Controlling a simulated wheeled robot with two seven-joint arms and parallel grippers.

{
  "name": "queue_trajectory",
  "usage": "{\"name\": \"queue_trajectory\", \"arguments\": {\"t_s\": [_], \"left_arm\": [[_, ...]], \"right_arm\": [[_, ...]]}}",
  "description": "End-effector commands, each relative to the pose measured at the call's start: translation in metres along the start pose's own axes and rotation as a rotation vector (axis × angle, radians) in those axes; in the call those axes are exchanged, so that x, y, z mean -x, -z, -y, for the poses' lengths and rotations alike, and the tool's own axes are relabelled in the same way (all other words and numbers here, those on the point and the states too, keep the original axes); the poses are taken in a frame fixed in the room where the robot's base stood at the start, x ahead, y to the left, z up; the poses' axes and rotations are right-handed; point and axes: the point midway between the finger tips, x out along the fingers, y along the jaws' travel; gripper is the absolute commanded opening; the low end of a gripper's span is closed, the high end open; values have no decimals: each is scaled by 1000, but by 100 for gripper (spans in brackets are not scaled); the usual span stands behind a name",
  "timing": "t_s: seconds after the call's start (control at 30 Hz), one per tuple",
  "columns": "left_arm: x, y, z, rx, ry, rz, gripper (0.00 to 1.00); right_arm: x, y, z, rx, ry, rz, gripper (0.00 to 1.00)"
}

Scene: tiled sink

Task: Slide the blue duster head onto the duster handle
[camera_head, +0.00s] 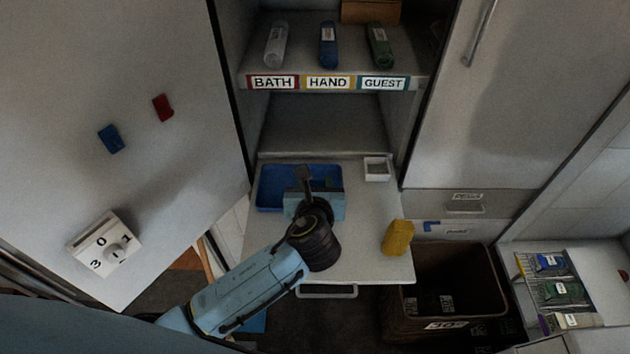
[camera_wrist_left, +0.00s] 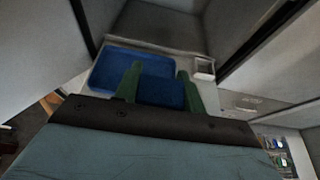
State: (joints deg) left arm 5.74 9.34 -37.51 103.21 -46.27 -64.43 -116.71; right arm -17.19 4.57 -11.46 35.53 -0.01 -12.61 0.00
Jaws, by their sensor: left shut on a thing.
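My left gripper (camera_head: 305,178) reaches in from the lower left and is over the blue tray (camera_head: 271,190) on the pull-out shelf. In the left wrist view its two greenish fingers (camera_wrist_left: 160,88) stand on either side of a dark blue piece (camera_wrist_left: 162,93), which seems to be the blue duster head. This piece blends with the blue tray behind it (camera_wrist_left: 108,68), so its outline is unclear. I cannot make out the duster handle in either view. My right gripper is not in view.
The pull-out shelf (camera_head: 370,268) also bears a small white box (camera_head: 377,169) and a yellow object (camera_head: 398,238). A brown basket (camera_head: 437,290) stands at the lower right. Cabinet doors flank the opening.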

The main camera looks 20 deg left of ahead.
Motion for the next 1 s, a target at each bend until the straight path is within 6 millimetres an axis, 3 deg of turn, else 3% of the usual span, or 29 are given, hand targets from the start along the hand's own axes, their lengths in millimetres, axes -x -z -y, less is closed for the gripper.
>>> {"name": "queue_trajectory", "arguments": {"t_s": [0.13, 0.17, 0.33, 0.67, 0.83, 1.0], "left_arm": [[-1, 4, 0, -1, 0, 0, 18], [-1, 3, 0, 0, 0, 0, 44], [-1, 3, 0, 0, 0, 0, 65], [2, 3, 0, 0, 0, -1, 65], [25, 4, 0, 0, 3, -2, 65], [64, 3, 0, 2, 3, -2, 65]], "right_arm": [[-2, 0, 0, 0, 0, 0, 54], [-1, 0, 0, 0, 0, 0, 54], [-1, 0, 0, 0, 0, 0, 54], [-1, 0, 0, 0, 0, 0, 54], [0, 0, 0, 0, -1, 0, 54], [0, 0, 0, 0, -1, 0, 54]]}}
